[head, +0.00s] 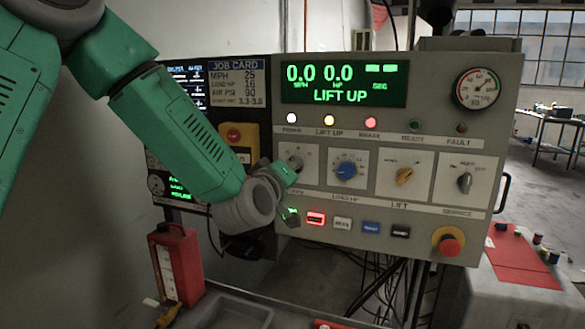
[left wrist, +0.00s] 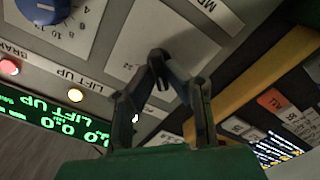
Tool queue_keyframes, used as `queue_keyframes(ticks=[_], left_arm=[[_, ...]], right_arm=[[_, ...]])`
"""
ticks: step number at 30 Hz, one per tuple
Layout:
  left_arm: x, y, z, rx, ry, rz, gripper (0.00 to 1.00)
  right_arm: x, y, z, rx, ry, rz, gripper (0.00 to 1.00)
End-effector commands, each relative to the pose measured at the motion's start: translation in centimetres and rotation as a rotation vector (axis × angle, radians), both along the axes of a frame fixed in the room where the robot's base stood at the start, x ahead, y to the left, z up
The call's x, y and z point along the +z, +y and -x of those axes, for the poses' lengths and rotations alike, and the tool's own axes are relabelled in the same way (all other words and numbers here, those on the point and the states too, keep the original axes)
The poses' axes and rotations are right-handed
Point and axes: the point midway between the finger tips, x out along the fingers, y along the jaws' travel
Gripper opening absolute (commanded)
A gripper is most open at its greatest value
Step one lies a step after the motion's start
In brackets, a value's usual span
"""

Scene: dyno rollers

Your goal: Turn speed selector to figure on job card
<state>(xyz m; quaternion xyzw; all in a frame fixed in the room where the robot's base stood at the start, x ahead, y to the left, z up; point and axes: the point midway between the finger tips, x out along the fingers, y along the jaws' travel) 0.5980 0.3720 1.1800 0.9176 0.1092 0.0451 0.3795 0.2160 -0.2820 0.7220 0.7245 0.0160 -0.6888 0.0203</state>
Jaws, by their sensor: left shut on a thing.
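The control panel (head: 330,190) carries a row of knobs. The leftmost, the grey speed selector (head: 296,161), is partly covered by my left gripper (head: 285,176). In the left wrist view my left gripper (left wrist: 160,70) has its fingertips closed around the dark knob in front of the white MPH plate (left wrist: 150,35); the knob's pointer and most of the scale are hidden. The job card (head: 238,82) reads MPH 25, load HP 16, air PSI 90. The display (head: 343,84) reads 0.0 MPH, 0.0 HP and LIFT UP. My right gripper is not in view.
Buttons run below, with a red emergency stop (head: 448,246) at the right.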

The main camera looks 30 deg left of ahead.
Motion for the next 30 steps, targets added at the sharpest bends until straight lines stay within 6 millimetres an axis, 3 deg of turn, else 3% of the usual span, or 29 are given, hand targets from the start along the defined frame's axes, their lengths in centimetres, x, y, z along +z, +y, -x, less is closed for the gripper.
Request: queue_keyframes(ticks=[11, 30], left_arm=[[0.0, 0.0, -0.1, -0.001, 0.014, -0.057, 0.00], [0.3, -0.2, -0.2, 0.000, 0.127, -0.537, 0.00]], right_arm=[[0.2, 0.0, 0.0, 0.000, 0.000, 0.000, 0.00], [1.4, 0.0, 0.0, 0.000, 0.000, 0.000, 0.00]])
